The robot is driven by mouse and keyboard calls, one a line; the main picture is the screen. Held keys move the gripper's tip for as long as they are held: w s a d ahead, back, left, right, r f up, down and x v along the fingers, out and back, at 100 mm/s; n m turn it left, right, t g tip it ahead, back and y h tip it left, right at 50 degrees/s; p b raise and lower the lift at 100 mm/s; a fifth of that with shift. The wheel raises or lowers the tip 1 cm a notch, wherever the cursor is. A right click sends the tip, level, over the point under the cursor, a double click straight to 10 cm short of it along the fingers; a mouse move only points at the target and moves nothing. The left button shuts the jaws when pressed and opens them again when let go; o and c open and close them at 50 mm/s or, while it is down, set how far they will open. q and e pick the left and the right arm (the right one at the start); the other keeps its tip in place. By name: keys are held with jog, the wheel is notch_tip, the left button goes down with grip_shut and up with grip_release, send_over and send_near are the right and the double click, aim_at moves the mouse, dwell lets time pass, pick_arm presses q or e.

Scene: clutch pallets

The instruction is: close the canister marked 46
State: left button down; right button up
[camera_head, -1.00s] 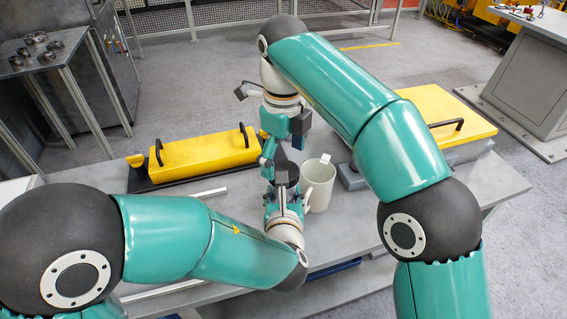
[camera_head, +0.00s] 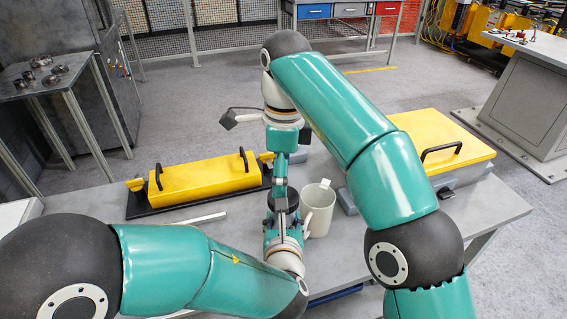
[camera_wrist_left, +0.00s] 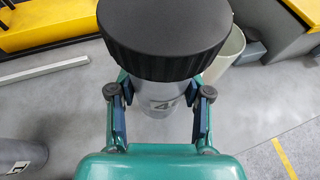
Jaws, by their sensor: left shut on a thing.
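The canister (camera_wrist_left: 158,100) is a grey cylinder between the fingers of my left gripper (camera_wrist_left: 160,93) in the left wrist view. In the head view my left gripper (camera_head: 284,224) is shut on the canister, whose body is mostly hidden. The black lid (camera_head: 284,200) shows above that gripper. My right gripper (camera_head: 281,182) points down over the lid; its fingertips are too small to tell open from shut, or whether they touch the lid.
A pale bin (camera_head: 319,210) stands just right of the canister. A yellow box with handles (camera_head: 205,177) lies on a black base at left, another yellow-lidded case (camera_head: 430,140) at right. Another grey cylinder (camera_wrist_left: 22,158) shows at lower left in the wrist view.

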jog(key=n, duration=0.6)
jog(key=shift+r+n, duration=0.25)
jog(key=shift+n, duration=0.05)
jog(key=n, duration=0.4)
jog(key=shift+r, duration=0.1)
jog(key=n, duration=0.4)
jog(key=shift+s+r, duration=0.1)
jog(key=shift+r, duration=0.05)
jog(key=n, duration=0.6)
jog(key=shift+d+r, duration=0.1)
jog(key=shift+r, duration=0.15)
jog(key=n, duration=0.4)
jog(key=shift+r+n, duration=0.1)
jog(key=shift+n, duration=0.2)
jog(key=n, duration=0.4)
jog(key=shift+s+r, duration=0.1)
jog(key=shift+r, duration=0.05)
jog(key=n, duration=0.4)
jog(key=shift+r, duration=0.1)
jog(key=n, duration=0.4)
jog(key=shift+s+r+n, duration=0.1)
jog(key=shift+n, duration=0.2)
jog(key=n, duration=0.7)
jog(key=shift+s+d+r, duration=0.1)
jog(key=shift+r, duration=0.15)
